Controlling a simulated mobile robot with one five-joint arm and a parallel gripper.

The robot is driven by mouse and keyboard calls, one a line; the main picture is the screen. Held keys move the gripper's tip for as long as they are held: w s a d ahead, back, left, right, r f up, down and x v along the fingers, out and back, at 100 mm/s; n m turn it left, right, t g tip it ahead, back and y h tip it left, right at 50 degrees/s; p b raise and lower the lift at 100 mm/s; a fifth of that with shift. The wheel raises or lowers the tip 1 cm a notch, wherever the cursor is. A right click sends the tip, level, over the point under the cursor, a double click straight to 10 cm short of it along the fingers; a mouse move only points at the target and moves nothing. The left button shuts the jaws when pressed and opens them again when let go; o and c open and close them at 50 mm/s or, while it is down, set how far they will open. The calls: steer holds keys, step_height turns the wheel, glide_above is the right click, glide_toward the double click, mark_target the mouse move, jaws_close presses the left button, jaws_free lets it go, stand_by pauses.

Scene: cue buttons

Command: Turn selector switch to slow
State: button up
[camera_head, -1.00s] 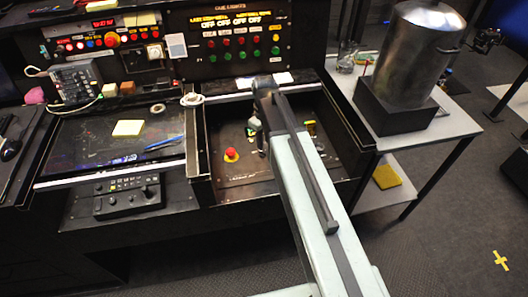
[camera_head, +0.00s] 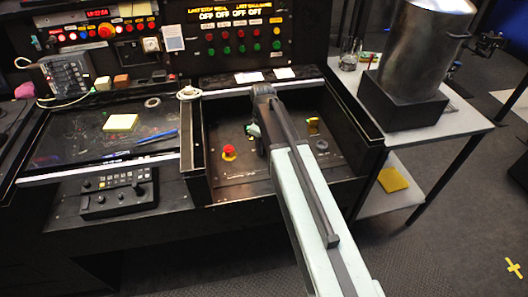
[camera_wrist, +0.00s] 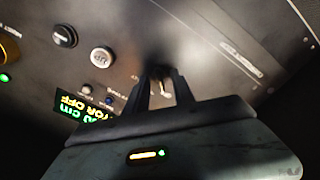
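My gripper (camera_wrist: 161,80) shows in the wrist view with its two dark fingers apart, pointing at the dark control panel (camera_wrist: 210,35). A small pale metallic lever (camera_wrist: 163,87) shows between the fingers; it may be the selector switch, but its labels are unreadable and I cannot tell whether the fingers touch it. In the head view my arm reaches over the recessed panel (camera_head: 235,182), and the fingers and the switch are hidden behind my own arm.
In the wrist view a black knob (camera_wrist: 65,36), a pale round button (camera_wrist: 102,58) and a lit display reading MOTOR OFF (camera_wrist: 84,112) are left of the fingers. A red mushroom button (camera_head: 229,151) sits on the panel. Raised box walls (camera_head: 194,150) surround it. A metal pot (camera_head: 422,50) stands right.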

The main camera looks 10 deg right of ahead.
steer(key=shift+c, duration=0.3)
jaws_close()
steer(key=shift+d, duration=0.35)
steer(key=shift+a, duration=0.2)
steer(key=m, duration=0.4)
steer(key=shift+a, duration=0.1)
steer(key=m, duration=0.4)
steer(key=shift+m, duration=0.3)
